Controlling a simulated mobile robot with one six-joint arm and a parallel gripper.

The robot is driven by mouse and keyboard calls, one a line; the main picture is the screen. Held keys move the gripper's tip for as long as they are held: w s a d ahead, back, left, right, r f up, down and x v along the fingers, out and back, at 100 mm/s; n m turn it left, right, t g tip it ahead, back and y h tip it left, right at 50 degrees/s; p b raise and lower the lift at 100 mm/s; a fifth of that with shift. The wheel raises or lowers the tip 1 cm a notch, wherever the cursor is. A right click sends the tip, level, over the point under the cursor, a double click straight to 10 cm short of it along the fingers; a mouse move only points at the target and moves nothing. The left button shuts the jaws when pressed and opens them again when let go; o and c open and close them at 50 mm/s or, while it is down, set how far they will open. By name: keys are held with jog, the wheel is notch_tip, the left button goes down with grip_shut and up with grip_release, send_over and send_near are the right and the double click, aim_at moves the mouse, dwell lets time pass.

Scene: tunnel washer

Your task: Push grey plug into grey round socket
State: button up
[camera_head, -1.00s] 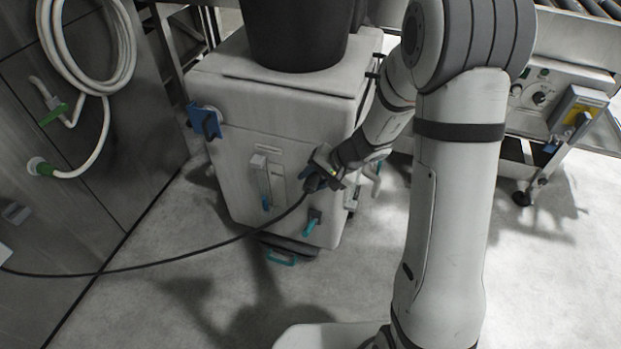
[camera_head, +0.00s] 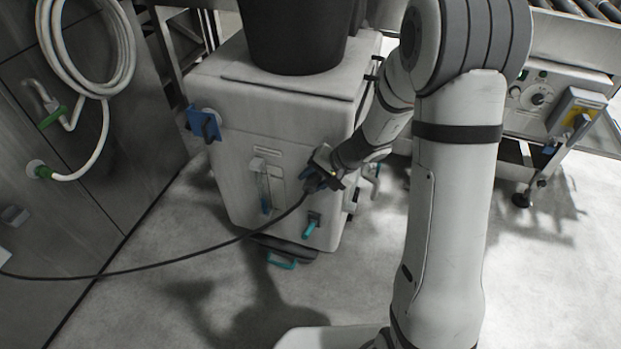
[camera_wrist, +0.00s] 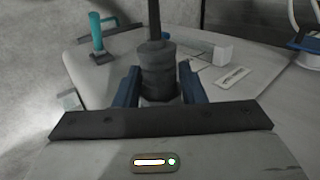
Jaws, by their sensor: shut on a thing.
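My gripper (camera_head: 322,178) is at the front face of the white box-shaped unit (camera_head: 230,140), near its right side. It is shut on the grey plug, whose dark cable trails down to the left in the head view. In the wrist view the plug (camera_wrist: 158,75) stands between the two blue fingers of my gripper (camera_wrist: 160,88), its cable end towards the top of the picture. The grey round socket cannot be made out; the plug and gripper may hide it. I cannot tell whether the plug touches the socket.
A teal-handled valve (camera_head: 311,225) is just below the gripper, and it also shows in the wrist view (camera_wrist: 97,35). A blue-handled part (camera_head: 204,124) is at the unit's left. A black bin (camera_head: 293,35) stands on top. The cable (camera_head: 150,262) hangs across the floor.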

jog(key=o, duration=1.1)
jog(key=s+d+r+n+h+p, duration=0.1)
jog(key=s+d+r+h+p, duration=0.1)
jog(key=s+d+r+p, duration=0.2)
jog(key=s+d+r+n+h+p, duration=0.1)
jog(key=s+d+r+p, duration=0.3)
jog(key=s+r, duration=0.6)
jog(key=s+d+r+n+h+p, duration=0.2)
jog(key=s+d+r+h+p, duration=0.2)
jog(key=r, duration=1.5)
jog(key=s+p, duration=0.3)
jog(key=shift+s+d+p, duration=0.2)
jog(key=shift+d+p, duration=0.05)
jog(key=shift+p, duration=0.15)
